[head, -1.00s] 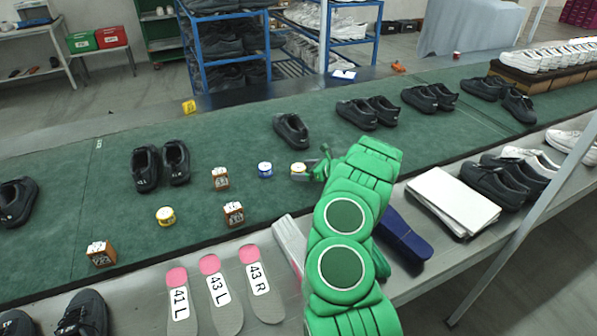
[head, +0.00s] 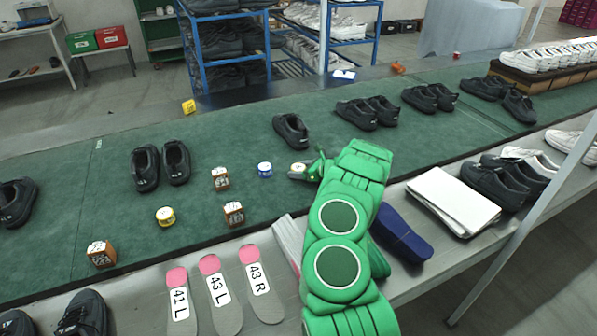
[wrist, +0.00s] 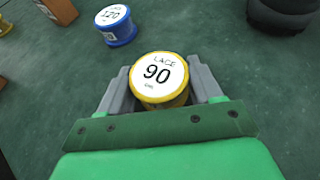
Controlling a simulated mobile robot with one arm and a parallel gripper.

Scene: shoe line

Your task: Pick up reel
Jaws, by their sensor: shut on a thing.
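A yellow lace reel (wrist: 158,78) marked "LACE 90" sits between the two grey fingers of my gripper (wrist: 160,88) in the wrist view. The fingers are shut on it, one on each side. In the head view the same reel (head: 298,170) is at the tip of my green gripper (head: 312,168), over the green mat, and looks tilted. I cannot tell for sure if it touches the mat. A blue reel (head: 265,169) marked "120" stands to the left; it also shows in the wrist view (wrist: 116,25). Another yellow reel (head: 165,216) stands farther left.
Small brown boxes (head: 220,179) stand left on the green mat (head: 330,140). A black shoe (head: 290,131) lies just behind my gripper. Insoles (head: 221,295), a white stack (head: 452,202) and a blue insole (head: 403,232) lie on the near grey shelf.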

